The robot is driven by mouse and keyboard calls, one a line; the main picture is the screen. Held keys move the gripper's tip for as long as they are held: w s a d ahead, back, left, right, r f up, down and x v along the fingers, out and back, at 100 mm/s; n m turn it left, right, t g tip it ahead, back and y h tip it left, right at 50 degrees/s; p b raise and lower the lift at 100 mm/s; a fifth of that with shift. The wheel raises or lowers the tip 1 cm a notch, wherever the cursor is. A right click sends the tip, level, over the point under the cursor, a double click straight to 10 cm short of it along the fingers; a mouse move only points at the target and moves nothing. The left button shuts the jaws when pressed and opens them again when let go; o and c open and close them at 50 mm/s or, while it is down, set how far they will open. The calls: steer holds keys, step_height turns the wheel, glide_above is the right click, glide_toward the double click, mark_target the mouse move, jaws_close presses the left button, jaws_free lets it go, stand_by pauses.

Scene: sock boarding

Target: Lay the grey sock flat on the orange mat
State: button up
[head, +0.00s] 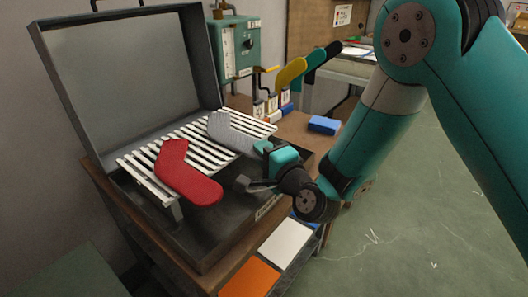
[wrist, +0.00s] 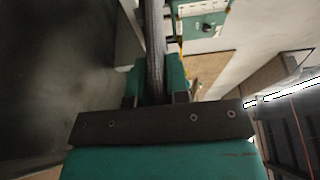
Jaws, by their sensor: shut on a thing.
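The grey sock (head: 232,133) lies over the slatted white rack, its near end at my gripper (head: 266,152). My gripper is shut on that end. In the wrist view the grey sock (wrist: 154,35) shows edge-on as a thin grey strip running up from between the teal fingers of my gripper (wrist: 157,82). The orange mat (head: 248,279) is low in the head view, below and in front of the open case, partly cut off by the frame's bottom edge. It looks bare.
A red sock (head: 184,172) lies on the rack (head: 140,165) left of the grey one. The open case (head: 225,242) has its lid (head: 130,70) raised behind. A white mat (head: 286,242) adjoins the orange one. A blue block (head: 323,124) and coloured sock forms (head: 291,72) stand behind.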

steer(key=shift+r, duration=0.1)
jaws_close()
step_height(320, 180, up, 5)
steer(key=p, duration=0.5)
